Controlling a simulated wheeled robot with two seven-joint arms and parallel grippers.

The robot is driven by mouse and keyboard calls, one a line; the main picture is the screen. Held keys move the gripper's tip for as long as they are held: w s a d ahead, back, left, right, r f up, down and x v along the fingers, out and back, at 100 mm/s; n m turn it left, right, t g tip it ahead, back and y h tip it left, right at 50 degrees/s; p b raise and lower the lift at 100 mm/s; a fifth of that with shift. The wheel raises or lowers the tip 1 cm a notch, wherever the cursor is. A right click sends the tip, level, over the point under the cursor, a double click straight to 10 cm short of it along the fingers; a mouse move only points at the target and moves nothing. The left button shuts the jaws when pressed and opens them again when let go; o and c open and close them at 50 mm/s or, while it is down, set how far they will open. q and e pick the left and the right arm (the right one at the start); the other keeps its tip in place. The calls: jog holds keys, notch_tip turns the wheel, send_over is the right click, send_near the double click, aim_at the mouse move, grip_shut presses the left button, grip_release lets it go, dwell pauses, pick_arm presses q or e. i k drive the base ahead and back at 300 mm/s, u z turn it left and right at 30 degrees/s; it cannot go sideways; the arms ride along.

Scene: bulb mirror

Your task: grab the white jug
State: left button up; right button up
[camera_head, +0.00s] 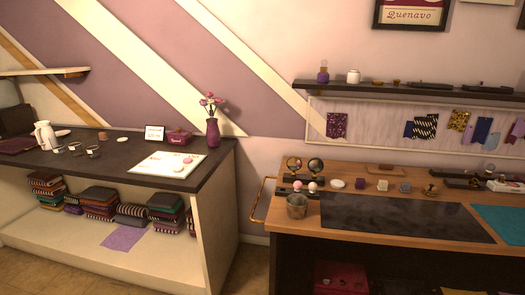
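The white jug (45,135) stands upright at the left end of the dark counter (110,168), near its back edge. Its handle side cannot be told clearly at this size. Neither of my grippers shows in the head view.
Small round items (75,147) lie right of the jug, and a dark brown case (17,144) is on its left. A purple vase (212,132), a white board (167,163) and a small purple box (178,138) are farther right. A wooden desk (260,215) stands at right.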

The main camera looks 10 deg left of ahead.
aim_at(44, 130)
jog(key=i, duration=0.15)
jog(key=u, duration=1.95)
jog(key=i, duration=1.15)
jog(key=u, duration=1.35)
jog(key=i, duration=0.75)
